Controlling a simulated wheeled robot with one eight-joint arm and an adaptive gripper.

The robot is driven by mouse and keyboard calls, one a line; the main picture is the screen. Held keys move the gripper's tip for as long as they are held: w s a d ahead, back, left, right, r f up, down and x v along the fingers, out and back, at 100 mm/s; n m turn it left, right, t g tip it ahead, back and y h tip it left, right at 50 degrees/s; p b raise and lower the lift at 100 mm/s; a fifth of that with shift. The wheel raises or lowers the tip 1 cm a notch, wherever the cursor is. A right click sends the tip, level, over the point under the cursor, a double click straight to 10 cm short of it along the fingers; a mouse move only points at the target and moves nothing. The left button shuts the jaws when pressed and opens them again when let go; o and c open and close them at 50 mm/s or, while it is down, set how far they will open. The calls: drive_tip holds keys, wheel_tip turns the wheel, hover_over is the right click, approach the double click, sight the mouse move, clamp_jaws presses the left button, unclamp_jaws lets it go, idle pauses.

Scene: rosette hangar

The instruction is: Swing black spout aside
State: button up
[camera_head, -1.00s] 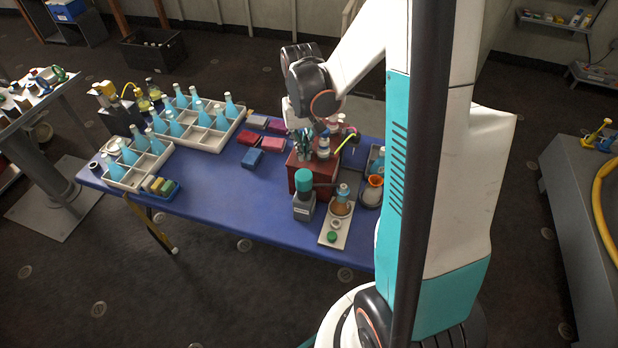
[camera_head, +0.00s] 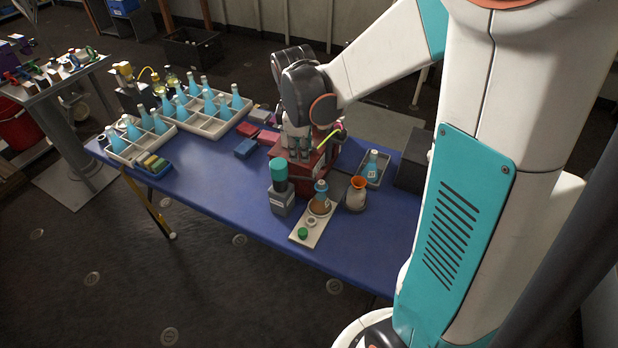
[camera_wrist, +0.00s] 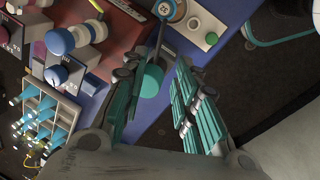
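The red dispenser box (camera_head: 318,172) stands on the blue table, partly hidden behind my gripper. In the wrist view a dark narrow bar (camera_wrist: 160,38), which looks like the black spout, runs from near the amber bottle's blue top (camera_wrist: 168,10) toward the teal cap (camera_wrist: 151,80). In the head view I cannot make the spout out. My gripper (camera_head: 296,150) points down over the dispenser. In the wrist view my gripper (camera_wrist: 155,72) has its fingers spread, with the bar and the cap showing between them. I cannot tell whether a finger touches the bar.
An orange-topped jar (camera_head: 357,195) is to the right. Racks of blue bottles (camera_head: 216,124) stand left. The table's front left is clear.

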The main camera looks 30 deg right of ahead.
wheel_tip(320, 180, down, 13)
drive_tip(key=w+d+b, duration=0.1)
drive_tip(key=w+b, duration=0.1)
drive_tip(key=b, duration=0.2)
drive_tip(key=shift+d+r, duration=0.15)
drive_tip(key=shift+d, duration=0.15)
clamp_jaws()
